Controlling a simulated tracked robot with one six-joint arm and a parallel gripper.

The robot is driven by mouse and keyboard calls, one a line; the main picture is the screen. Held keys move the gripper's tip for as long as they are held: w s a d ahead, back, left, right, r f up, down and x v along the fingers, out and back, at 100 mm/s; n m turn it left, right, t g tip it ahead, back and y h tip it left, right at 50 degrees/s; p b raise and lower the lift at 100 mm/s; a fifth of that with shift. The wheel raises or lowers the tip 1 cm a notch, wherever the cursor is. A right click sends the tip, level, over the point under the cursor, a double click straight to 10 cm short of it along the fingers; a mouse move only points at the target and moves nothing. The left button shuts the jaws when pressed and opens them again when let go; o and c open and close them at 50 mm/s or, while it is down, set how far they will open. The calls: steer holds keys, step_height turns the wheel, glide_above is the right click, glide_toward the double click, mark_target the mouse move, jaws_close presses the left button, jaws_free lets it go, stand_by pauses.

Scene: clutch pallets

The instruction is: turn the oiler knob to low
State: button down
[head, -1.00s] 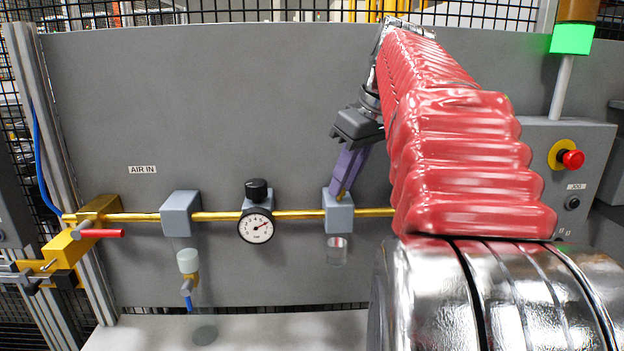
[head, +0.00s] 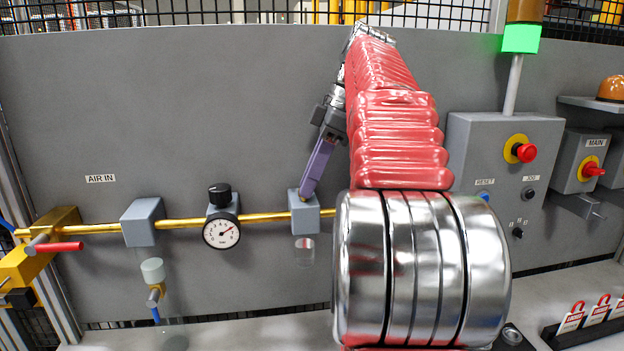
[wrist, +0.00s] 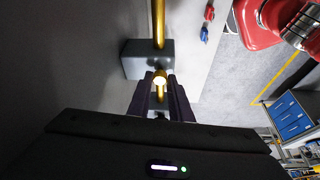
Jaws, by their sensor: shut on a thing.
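The oiler is a grey block (head: 304,213) on the brass air line, with a clear bowl (head: 304,250) below it. My gripper (head: 306,192) reaches down to the top of this block with its purple fingers. A grey block (wrist: 148,58) and the pipe also show there. In the head view the fingers hide the knob. No low mark can be read.
Left of the oiler are a pressure gauge (head: 221,233) with a black knob (head: 219,194), another grey block (head: 142,221) and a yellow valve with a red handle (head: 60,247). A control box with a red button (head: 525,152) stands right.

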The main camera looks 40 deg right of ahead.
steer(key=shift+s, duration=0.1)
stand_by(0.3)
steer(key=c, duration=1.6)
jaws_free()
steer(key=shift+a, duration=0.1)
